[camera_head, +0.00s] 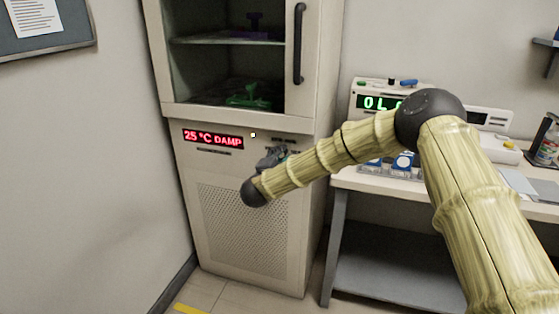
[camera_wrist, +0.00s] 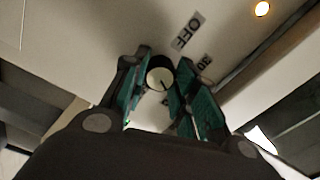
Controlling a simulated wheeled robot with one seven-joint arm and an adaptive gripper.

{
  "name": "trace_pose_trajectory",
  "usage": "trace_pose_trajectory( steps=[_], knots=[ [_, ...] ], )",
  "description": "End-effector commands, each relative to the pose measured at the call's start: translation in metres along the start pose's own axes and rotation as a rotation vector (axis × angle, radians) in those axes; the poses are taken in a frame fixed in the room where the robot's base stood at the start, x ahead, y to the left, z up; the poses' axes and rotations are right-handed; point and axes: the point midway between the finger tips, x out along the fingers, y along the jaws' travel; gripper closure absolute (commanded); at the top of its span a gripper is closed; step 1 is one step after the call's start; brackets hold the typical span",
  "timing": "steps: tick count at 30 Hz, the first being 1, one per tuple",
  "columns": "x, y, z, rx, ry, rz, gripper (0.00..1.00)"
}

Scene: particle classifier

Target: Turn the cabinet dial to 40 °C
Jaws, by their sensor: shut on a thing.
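The cabinet (camera_head: 186,165) stands against the wall, and its red display (camera_head: 213,139) reads 25 °C DAMP. In the wrist view the dial (camera_wrist: 159,76) is a small round pale knob with a dark line on its face. It sits between the teal-padded fingers of my gripper (camera_wrist: 160,85), which are shut on it. In the head view my gripper (camera_head: 271,158) is at the cabinet front, right of the display, and hides the dial.
A small lit lamp (camera_head: 253,135) is above the gripper. The cabinet's glass door with a dark handle (camera_head: 299,43) is above, with green and purple items on shelves inside. A bench (camera_head: 350,181) with instruments stands to the right, close to my arm.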

Motion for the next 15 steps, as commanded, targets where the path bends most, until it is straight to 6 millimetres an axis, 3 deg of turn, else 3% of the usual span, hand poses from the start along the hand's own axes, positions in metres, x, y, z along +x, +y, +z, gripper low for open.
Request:
trace_pose_trajectory(
  steps=[15],
  knots=[
    [-0.0004, 0.0018, 0.0, 0.075, 0.0, 0.003, 0.96]
  ],
)
